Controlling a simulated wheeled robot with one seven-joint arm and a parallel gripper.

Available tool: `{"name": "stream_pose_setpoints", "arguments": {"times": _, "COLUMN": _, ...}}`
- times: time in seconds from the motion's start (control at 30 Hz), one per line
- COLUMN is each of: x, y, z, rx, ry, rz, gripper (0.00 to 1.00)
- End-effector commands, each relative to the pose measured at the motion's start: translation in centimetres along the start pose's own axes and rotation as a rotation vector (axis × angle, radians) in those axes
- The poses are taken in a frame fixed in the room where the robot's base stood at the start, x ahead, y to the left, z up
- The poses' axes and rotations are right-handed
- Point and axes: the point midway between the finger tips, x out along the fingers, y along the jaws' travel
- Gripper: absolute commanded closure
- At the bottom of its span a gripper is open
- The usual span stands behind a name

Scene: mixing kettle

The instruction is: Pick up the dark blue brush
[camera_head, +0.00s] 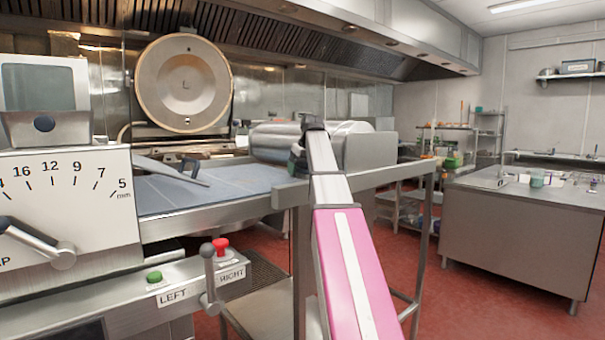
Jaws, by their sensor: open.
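I cannot make out a dark blue brush for sure in this view. A small dark object (190,166) with a bluish tint stands at the end of a grey bar on the blue-grey belt surface (225,187), left of the middle; it is too small to identify. My pink and white arm rises from the bottom centre to a dark joint near the rollers. My gripper does not show; the arm beyond that joint is hidden.
A dough-sheeter panel (65,210) with a dial and lever fills the left. A round-lidded kettle (184,84) stands behind. A steel counter (520,233) with small items is at right. Red floor (465,310) is open between the counter and my arm.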

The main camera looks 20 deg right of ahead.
Motion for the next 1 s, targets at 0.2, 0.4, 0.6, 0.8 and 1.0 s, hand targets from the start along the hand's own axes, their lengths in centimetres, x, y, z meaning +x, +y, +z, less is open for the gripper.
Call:
{"name": "stream_pose_setpoints", "arguments": {"times": 0.2, "x": 0.0, "y": 0.0, "z": 0.0, "rx": 0.0, "ry": 0.0, "rz": 0.0, "gripper": 0.73}}
{"name": "stream_pose_setpoints", "arguments": {"times": 0.4, "x": -0.1, "y": 0.0, "z": 0.0, "rx": 0.0, "ry": 0.0, "rz": 0.0, "gripper": 0.73}}
{"name": "stream_pose_setpoints", "arguments": {"times": 0.6, "x": -0.5, "y": 0.0, "z": -0.2, "rx": 0.0, "ry": 0.0, "rz": 0.0, "gripper": 0.73}}
{"name": "stream_pose_setpoints", "arguments": {"times": 0.8, "x": -2.6, "y": 0.1, "z": -1.2, "rx": -0.001, "ry": 0.001, "rz": 0.0, "gripper": 0.73}}
{"name": "stream_pose_setpoints", "arguments": {"times": 1.0, "x": -6.1, "y": 0.1, "z": -2.8, "rx": -0.001, "ry": 0.002, "rz": 0.001, "gripper": 0.73}}
